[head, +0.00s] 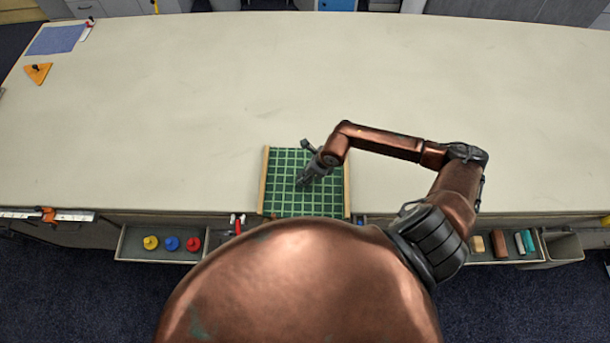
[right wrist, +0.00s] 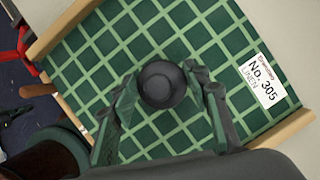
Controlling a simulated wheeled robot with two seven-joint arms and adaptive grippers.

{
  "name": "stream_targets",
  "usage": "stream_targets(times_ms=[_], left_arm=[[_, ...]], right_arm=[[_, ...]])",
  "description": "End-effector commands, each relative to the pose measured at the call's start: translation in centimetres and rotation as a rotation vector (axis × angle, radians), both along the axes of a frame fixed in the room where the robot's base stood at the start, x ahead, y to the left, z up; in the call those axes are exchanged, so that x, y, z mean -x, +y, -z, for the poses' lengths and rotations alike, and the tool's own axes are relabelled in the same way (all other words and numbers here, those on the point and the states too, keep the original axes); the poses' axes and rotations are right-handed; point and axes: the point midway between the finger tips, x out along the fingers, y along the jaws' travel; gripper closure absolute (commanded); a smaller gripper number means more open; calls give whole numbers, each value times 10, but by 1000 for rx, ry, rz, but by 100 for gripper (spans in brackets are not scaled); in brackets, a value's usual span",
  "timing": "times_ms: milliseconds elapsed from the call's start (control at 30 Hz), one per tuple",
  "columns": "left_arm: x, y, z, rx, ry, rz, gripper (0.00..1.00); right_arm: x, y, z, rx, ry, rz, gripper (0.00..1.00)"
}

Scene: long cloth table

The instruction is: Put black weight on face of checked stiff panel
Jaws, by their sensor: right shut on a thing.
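The checked stiff panel (head: 283,200) is green with pale grid lines and wooden strips along two sides. It lies at the table's front edge in the head view, and fills most of the right wrist view (right wrist: 85,75). My right gripper (head: 305,180) is over the panel's face, shut on the black weight (right wrist: 162,84), a round dark piece between the fingers in the right wrist view. The weight is over the checked face; I cannot tell whether it touches it. In the head view the gripper hides the weight. My left gripper is not in view.
A white label (right wrist: 258,80) is on the panel. An open drawer at left (head: 130,243) holds yellow, blue and red pieces; a drawer at right (head: 540,243) holds several blocks. The table's middle (head: 230,80) is clear.

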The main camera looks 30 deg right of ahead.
Motion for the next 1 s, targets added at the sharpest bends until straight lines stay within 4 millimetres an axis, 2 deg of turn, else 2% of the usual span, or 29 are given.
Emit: stream_targets(times_ms=[33,200,467,500,733,1000], left_arm=[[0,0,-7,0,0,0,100],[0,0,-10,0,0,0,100],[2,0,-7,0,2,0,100],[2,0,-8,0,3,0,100],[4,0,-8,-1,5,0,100],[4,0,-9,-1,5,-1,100]], right_arm=[[0,2,3,-4,0,1,97],[-1,2,16,-4,-2,-1,97],[-1,2,18,-2,-2,0,97],[0,1,18,-2,0,-1,54],[0,1,18,-1,0,0,39],[0,1,17,-1,0,0,39]])
